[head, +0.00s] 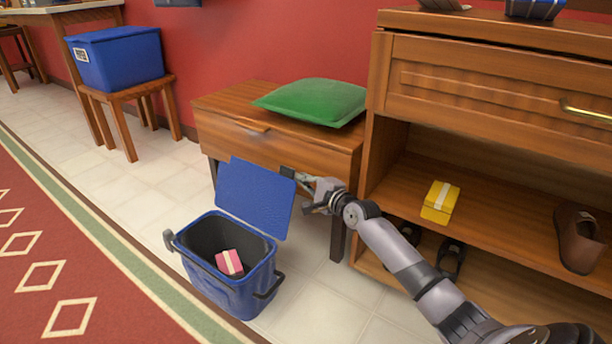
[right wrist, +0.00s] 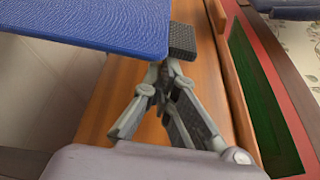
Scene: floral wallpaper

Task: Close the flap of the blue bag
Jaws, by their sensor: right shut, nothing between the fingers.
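The blue bag (head: 225,278) stands on the tiled floor in the head view. Its flap (head: 256,196) is raised at the back, leaving the bag open. A pink box with a pale band (head: 229,262) lies inside. My right gripper (head: 285,172) is shut and empty, with its tip at the upper right corner of the flap. In the right wrist view the flap (right wrist: 95,22) fills the top left, and the shut fingertips (right wrist: 172,50) are at its edge. Whether they touch it I cannot tell. My left gripper is not in view.
A wooden bench (head: 215,108) with a green cushion (head: 312,101) stands behind the flap. A shelf unit (head: 485,192) on the right holds a yellow box (head: 440,202) and brown shoes (head: 578,238). A blue bin (head: 118,60) sits on a stool. The floor left of the bag is clear.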

